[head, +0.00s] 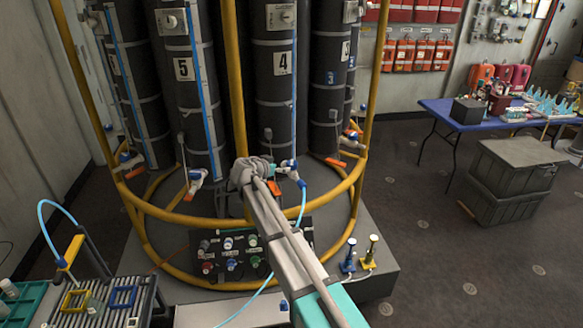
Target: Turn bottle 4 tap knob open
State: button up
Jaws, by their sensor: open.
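Bottle 4 (276,95) is a tall dark cylinder with a white number plate, standing upright in the middle of the rack. Its tap (289,168), white and blue with a small teal part on its left, is low in front of it. A light blue hose hangs from the tap. The tap knob is too small to tell how it is turned. My gripper (252,172) is at the end of my arm, just left of the tap, in front of the yellow post. It is open and appears empty. Its fingertips are mostly hidden, so contact with the tap cannot be told.
Yellow rails (190,218) ring the bottles and their taps, including bottle 5 (182,100). A dark panel with several coloured knobs (231,264) is below. Two small stands, blue (348,258) and yellow (370,255), are at the right corner. Open floor lies to the right, before grey crates (505,195).

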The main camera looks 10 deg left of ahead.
aim_at(290, 164)
jog(key=b+x, duration=0.3)
jog(key=x, duration=0.5)
jog(key=shift+w+d+f, duration=0.15)
jog(key=shift+w+d, duration=0.05)
jog(key=shift+w, duration=0.1)
jog(key=c, duration=1.2)
